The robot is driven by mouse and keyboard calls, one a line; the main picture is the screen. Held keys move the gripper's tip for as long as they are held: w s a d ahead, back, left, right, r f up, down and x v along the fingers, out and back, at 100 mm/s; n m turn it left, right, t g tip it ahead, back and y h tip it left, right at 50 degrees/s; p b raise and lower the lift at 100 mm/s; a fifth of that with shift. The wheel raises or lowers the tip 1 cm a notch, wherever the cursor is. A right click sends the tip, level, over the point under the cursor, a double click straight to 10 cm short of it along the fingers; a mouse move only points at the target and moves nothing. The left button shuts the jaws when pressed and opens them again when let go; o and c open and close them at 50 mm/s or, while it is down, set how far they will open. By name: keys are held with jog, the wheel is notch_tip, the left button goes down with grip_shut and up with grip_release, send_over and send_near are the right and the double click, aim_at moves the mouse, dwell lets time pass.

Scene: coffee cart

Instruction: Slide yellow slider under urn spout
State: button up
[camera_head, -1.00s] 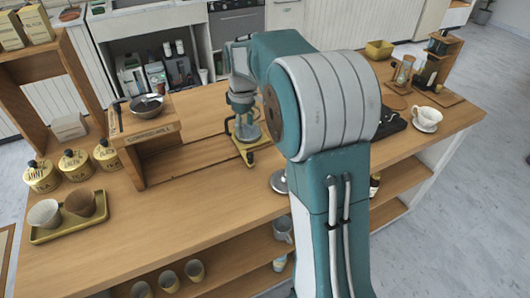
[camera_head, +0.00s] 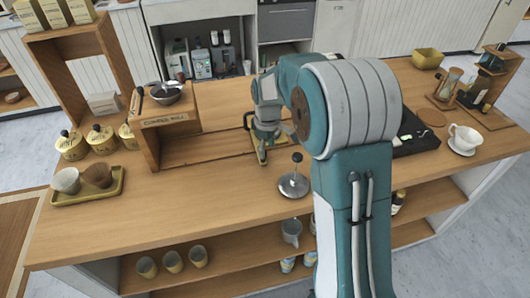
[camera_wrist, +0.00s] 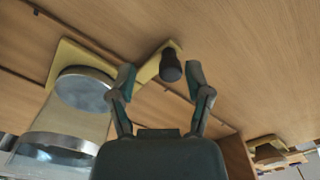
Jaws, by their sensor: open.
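The yellow slider (camera_wrist: 66,62) lies on the wooden counter in the wrist view, with a dark upright knob (camera_wrist: 171,66) on its arm. A clear glass vessel with a pale round end (camera_wrist: 84,88) stands on its plate. My gripper (camera_wrist: 161,82) is open, with one finger on each side of the knob and nothing clamped. In the head view my gripper (camera_head: 266,136) is low over the slider (camera_head: 258,157) and hides much of it. I cannot pick out the urn or its spout in either view.
A wooden stand (camera_head: 165,122) with a metal pan sits left of the slider. Grooves run along the counter beside it. A round metal tamper-like piece (camera_head: 294,185) stands to the front right. A yellow tray (camera_head: 88,188) with two cups is at left.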

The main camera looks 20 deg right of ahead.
aim_at(259, 161)
jog(key=shift+d+f, duration=0.1)
jog(key=shift+f, duration=0.85)
jog(key=a, duration=0.2)
jog(key=shift+a+f, duration=0.15)
jog(key=shift+a, duration=0.15)
jog(key=shift+d, duration=0.25)
jog(key=c, duration=0.6)
jog(key=shift+d, duration=0.35)
grip_shut()
jog(key=d, duration=0.9)
jog(key=shift+s+f, duration=0.1)
jog(key=shift+s, duration=0.05)
jog(key=shift+a, duration=0.1)
